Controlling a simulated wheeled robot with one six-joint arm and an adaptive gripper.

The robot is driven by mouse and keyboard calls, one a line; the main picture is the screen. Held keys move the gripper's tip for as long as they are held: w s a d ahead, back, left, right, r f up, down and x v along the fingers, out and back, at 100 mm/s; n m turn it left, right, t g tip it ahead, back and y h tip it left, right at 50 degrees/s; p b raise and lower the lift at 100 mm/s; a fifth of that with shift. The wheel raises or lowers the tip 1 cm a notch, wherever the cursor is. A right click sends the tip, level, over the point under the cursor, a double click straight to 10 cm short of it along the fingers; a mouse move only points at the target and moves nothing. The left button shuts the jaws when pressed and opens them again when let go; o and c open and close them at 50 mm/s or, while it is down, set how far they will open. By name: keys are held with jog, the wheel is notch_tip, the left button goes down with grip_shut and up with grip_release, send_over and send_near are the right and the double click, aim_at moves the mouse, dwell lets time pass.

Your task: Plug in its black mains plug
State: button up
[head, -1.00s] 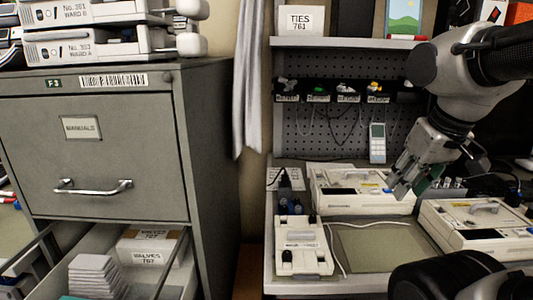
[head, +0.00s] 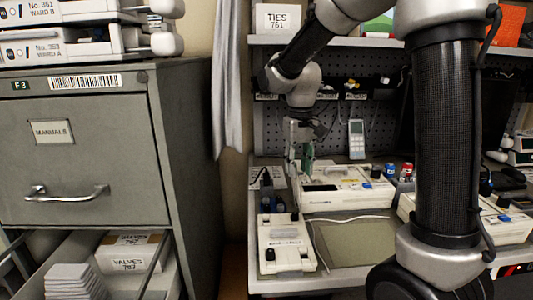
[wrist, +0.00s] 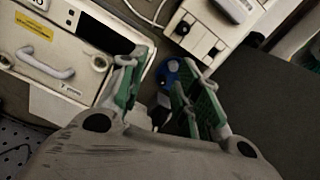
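My gripper (head: 301,160) points down above the left end of the cream pump (head: 345,197) on the bench. In the wrist view my gripper (wrist: 158,88) has its two green-padded fingers apart, with nothing clearly held. A small black object with a dark cord (head: 265,181), which may be the mains plug, stands left of the gripper at the back of the bench. Small blue-topped and dark items (wrist: 168,72) show between and below the fingers in the wrist view. I cannot tell whether the plug is among them. The socket cannot be made out.
A smaller white device (head: 286,243) with black knobs stands at the front left of the bench. A flat greenish mat (head: 355,243) beside it is bare, with a white cable along its edge. Red and blue cans (head: 398,170) stand behind the pumps. A grey filing cabinet (head: 100,140) with an open drawer is at left.

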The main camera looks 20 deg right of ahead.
jog(key=m, duration=0.2)
send_over(267, 175)
jog(key=s, duration=0.2)
jog(key=f, duration=0.3)
jog(key=shift+s+d+f, duration=0.15)
jog(key=shift+d+f, duration=0.1)
jog(key=shift+f, duration=0.1)
jog(key=shift+m+t, duration=0.3)
jog(key=shift+m, duration=0.1)
jog(key=w+r, duration=0.2)
jog(key=r, duration=0.1)
jog(key=shift+w+a, duration=0.35)
jog(key=shift+w, duration=0.05)
jog(key=shift+s+f+m, duration=0.15)
jog(key=shift+f+m, duration=0.05)
jog(key=shift+m, duration=0.1)
jog(key=shift+f, duration=3.7)
